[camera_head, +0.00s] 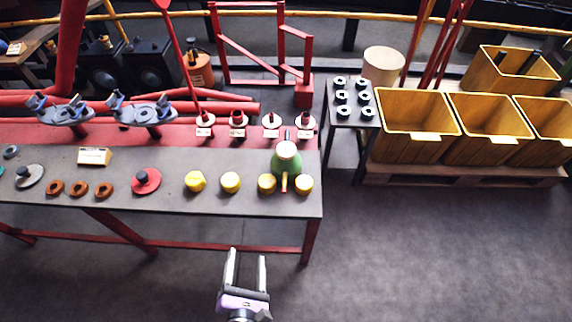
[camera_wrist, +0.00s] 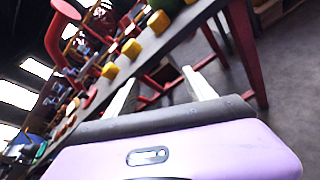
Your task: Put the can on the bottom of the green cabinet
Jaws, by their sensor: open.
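A green can (camera_head: 286,162) with a pale top and a brass-coloured spout stands upright near the right end of the grey workbench (camera_head: 160,205). My gripper (camera_head: 246,256) is open and empty, in front of the bench and apart from the can. Its two pale fingers also show in the wrist view (camera_wrist: 160,90), pointing toward the bench. No green cabinet shows in either view.
Yellow knobs (camera_head: 230,182), rust-coloured rings (camera_head: 80,189) and a red disc (camera_head: 146,181) lie along the bench. A small side table (camera_head: 347,118) with dark rings stands right of it. Yellow bins (camera_head: 412,150) sit on a pallet. Floor (camera_head: 440,250) at lower right is clear.

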